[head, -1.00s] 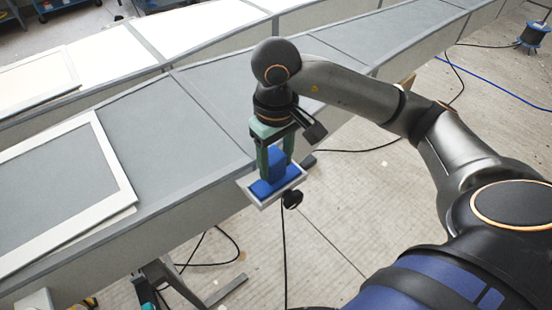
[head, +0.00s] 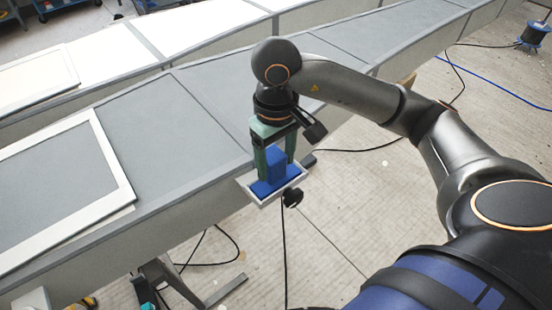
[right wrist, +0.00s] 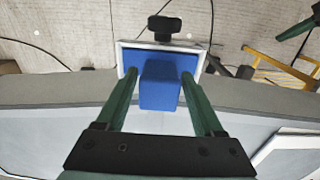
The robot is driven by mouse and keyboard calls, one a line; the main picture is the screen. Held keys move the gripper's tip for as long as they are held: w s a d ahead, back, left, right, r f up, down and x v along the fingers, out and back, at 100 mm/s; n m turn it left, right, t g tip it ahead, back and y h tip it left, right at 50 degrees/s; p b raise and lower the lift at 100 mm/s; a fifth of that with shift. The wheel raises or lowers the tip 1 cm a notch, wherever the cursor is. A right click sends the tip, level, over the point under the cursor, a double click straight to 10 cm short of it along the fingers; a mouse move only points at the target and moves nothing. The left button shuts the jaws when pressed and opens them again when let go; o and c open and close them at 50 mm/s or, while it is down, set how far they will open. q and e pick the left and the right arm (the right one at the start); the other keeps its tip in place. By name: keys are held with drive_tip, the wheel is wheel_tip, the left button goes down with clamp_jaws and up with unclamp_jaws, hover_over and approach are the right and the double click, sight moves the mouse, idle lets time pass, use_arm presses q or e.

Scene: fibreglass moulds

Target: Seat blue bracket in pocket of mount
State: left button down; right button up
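The blue bracket (head: 275,166) has an upright block on a flat base. Its base lies inside the pale-rimmed mount (head: 267,201), which has a black knob (head: 292,198) and sits at the near edge of the grey mould. In the right wrist view the bracket's block (right wrist: 160,86) stands upright, its base level within the mount's rim (right wrist: 122,58). My right gripper (head: 275,172) is over the mount, its green fingers on either side of the block with a narrow gap at each side. A green finger-like part, apparently my left gripper (right wrist: 296,27), shows at the right wrist view's edge; its opening is hidden.
The long grey mould (head: 150,125) runs behind the mount, with a white frame (head: 118,170) on it at the left. A trestle leg (head: 175,284) stands below. Black cables lie on the floor. A cable reel (head: 534,36) stands far right.

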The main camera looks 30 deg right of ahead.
drive_tip(key=o, duration=0.3)
wheel_tip(320, 180, up, 13)
drive_tip(key=shift+f+p, duration=0.2)
drive_tip(key=shift+p, duration=0.85)
